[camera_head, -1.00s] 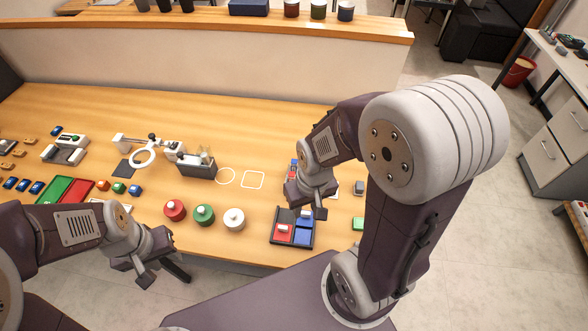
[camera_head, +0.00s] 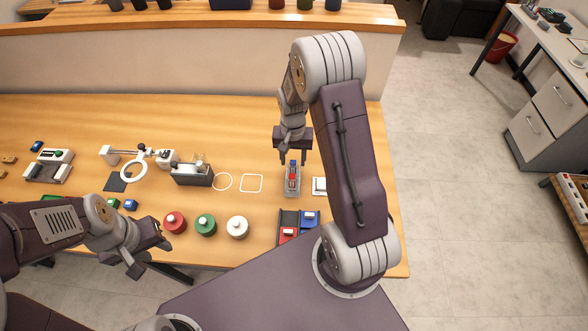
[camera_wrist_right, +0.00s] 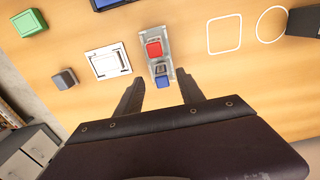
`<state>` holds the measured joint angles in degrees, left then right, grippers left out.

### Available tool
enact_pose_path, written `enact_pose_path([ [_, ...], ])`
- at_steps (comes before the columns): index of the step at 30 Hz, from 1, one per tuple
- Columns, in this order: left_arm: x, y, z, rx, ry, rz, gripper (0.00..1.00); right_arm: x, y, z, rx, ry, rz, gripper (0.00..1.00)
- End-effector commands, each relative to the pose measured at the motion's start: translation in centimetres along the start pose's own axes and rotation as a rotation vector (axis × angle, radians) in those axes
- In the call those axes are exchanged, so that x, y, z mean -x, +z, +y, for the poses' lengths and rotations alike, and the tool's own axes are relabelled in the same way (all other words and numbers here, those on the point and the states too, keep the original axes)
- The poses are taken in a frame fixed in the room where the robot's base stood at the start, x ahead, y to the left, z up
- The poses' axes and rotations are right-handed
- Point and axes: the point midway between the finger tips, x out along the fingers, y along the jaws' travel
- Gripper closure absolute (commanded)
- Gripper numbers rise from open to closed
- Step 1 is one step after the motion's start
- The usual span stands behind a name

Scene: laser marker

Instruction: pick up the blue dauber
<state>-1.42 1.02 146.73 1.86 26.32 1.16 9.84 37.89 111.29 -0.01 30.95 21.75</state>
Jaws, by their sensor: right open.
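The blue dauber (camera_head: 292,163) appears as a small blue block with a grey top, in a narrow grey holder (camera_head: 291,188). A red block (camera_head: 292,176) sits beside it in the same holder. In the right wrist view the blue dauber (camera_wrist_right: 162,81) lies between the fingertips in the picture, with the red block (camera_wrist_right: 154,49) beyond it. My right gripper (camera_head: 293,155) is open and points down over the holder's blue end; it does not visibly grip anything. My left gripper (camera_head: 152,254) is open and empty at the table's front edge.
A tray with red and blue pads (camera_head: 289,217) stands in front of the holder, partly behind my right arm. A white square piece (camera_head: 319,186) is right of the holder. Red, green and white round pots (camera_head: 205,225) stand to the left.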

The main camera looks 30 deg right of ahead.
Motion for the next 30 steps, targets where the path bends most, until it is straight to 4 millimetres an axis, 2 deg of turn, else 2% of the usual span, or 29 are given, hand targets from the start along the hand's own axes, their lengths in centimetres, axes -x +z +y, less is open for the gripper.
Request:
enact_pose_path([
  [5, 0.3, -0.1, 0.0, 0.0, 0.0, 0.0, 0.64, -0.8, 0.0, 0.1, 0.0, 0.001, -0.002, 0.55],
  [9, 1.4, -0.2, 0.0, 0.0, 0.0, 0.001, 0.64, -3.2, -0.1, 0.5, 0.0, 0.001, -0.004, 0.55],
  [13, 1.4, -0.2, 0.0, 0.0, 0.0, 0.0, 0.64, -5.1, -0.2, 0.4, 0.001, 0.0, 0.0, 0.55],
  [20, 1.3, -0.2, 0.0, 0.0, 0.0, 0.0, 0.64, -5.4, -0.3, 0.4, 0.001, -0.001, 0.003, 0.55],
  [25, 1.3, -0.2, 0.0, 0.0, 0.0, 0.0, 0.64, -5.4, -0.3, 0.4, 0.001, -0.001, 0.002, 0.99],
  [30, 1.3, -0.2, 0.0, 0.0, 0.0, 0.0, 0.64, -5.4, -0.3, 0.4, 0.001, -0.001, 0.002, 1.0],
])
